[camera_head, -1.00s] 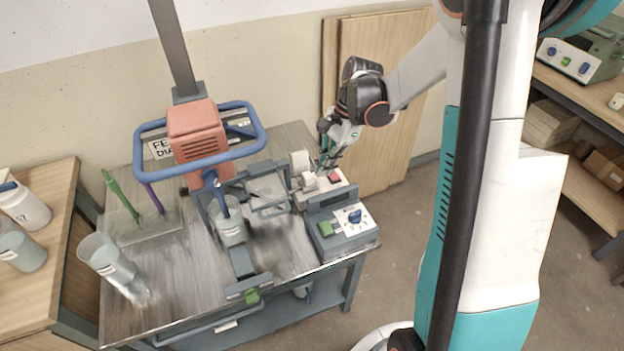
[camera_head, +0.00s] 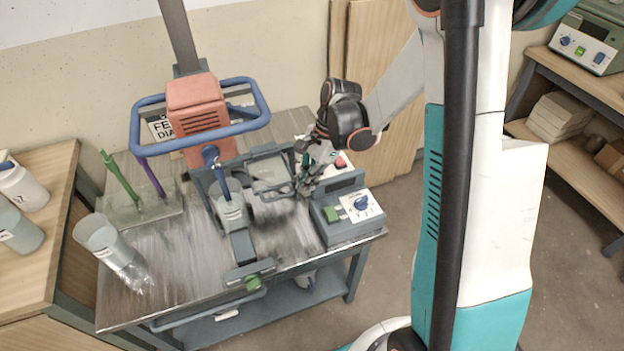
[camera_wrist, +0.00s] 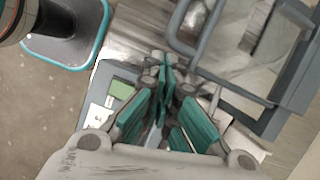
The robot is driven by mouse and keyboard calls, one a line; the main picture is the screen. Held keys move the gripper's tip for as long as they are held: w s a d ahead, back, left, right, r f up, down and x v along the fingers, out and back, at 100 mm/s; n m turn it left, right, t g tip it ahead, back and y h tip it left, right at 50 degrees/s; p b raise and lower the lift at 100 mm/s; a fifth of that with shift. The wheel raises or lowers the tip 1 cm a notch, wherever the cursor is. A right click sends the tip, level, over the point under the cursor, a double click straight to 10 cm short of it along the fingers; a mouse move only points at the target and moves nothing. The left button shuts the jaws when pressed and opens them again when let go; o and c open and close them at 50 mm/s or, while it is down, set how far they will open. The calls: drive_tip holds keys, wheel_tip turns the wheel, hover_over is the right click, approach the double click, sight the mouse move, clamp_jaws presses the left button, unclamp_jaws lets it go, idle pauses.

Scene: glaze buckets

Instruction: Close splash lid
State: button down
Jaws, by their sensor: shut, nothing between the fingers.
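The splash lid is a clear pane in a grey frame (camera_head: 286,150), beside the mixer on the bench. It appears swung open, to the right of the glaze bucket (camera_head: 232,211). In the wrist view its grey frame (camera_wrist: 290,92) and looped handle bar (camera_wrist: 183,42) fill the upper right. My gripper (camera_head: 303,191) is shut and empty, just right of the lid's handle side. In the wrist view, the fingertips (camera_wrist: 163,66) are close to the handle bar; I cannot tell whether they touch. My gripper partly hides the lid's right side.
The red mixer head (camera_head: 200,118) with its blue ring guard (camera_head: 262,112) hangs above the bucket. A control box (camera_head: 348,210) with a green switch and blue knob stands right of my gripper.

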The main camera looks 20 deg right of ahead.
drive_tip(key=shift+a, duration=0.1)
drive_tip(key=a, duration=0.8)
drive_tip(key=shift+a, duration=0.35)
drive_tip(key=shift+d, duration=0.1)
